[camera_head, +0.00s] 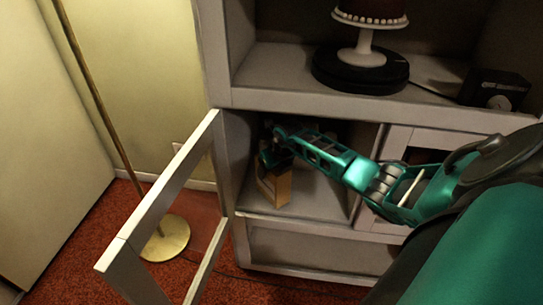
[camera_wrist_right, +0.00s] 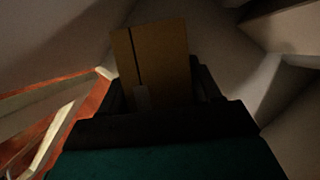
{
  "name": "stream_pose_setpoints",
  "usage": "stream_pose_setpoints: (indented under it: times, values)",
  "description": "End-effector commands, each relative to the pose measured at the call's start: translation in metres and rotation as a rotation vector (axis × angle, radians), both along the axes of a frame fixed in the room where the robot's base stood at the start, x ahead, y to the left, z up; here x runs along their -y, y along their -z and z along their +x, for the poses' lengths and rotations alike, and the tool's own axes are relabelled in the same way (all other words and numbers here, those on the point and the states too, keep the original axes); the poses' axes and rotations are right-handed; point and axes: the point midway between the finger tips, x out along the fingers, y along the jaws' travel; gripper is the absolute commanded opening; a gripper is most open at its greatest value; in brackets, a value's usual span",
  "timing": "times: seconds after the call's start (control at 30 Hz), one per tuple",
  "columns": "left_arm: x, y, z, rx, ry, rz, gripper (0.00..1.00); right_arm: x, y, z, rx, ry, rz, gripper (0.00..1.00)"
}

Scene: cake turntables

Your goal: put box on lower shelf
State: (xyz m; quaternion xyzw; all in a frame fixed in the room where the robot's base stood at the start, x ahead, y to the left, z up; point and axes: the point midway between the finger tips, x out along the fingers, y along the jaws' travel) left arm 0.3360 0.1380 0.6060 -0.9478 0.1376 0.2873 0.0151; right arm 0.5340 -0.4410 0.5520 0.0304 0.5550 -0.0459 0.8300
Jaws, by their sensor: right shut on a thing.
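A cardboard-brown box (camera_head: 275,186) is inside the open lower compartment of the white cabinet, at its left side. It also shows in the right wrist view (camera_wrist_right: 160,58), standing between my gripper's dark fingers. My right gripper (camera_head: 272,158) reaches into the compartment from the right and is shut on the box. The box is at or just above the lower shelf (camera_head: 310,200); I cannot tell if it touches. My left gripper is not in view.
The cabinet door (camera_head: 160,195) stands open at the left. A brass lamp stand (camera_head: 164,240) is behind it on red carpet. Above, a cake stand (camera_head: 361,58) on a black turntable (camera_head: 340,76) and a small black box (camera_head: 494,90) occupy the upper shelf.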

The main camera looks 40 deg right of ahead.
Motion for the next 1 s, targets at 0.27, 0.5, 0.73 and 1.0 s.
stream_pose_setpoints:
  times: [0.27,0.5,0.73,1.0]
  values:
    - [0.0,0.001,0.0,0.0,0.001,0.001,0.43,0.0,0.002,0.0,0.0,0.001,0.0,0.78]
    - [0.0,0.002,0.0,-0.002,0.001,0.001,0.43,0.0,0.002,0.0,0.0,0.001,0.0,0.89]
    - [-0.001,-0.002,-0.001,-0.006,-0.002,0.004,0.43,0.001,-0.008,-0.002,0.0,0.0,-0.002,0.89]
    - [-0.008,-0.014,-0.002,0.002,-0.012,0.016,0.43,-0.003,-0.014,-0.039,-0.005,-0.003,-0.004,0.89]
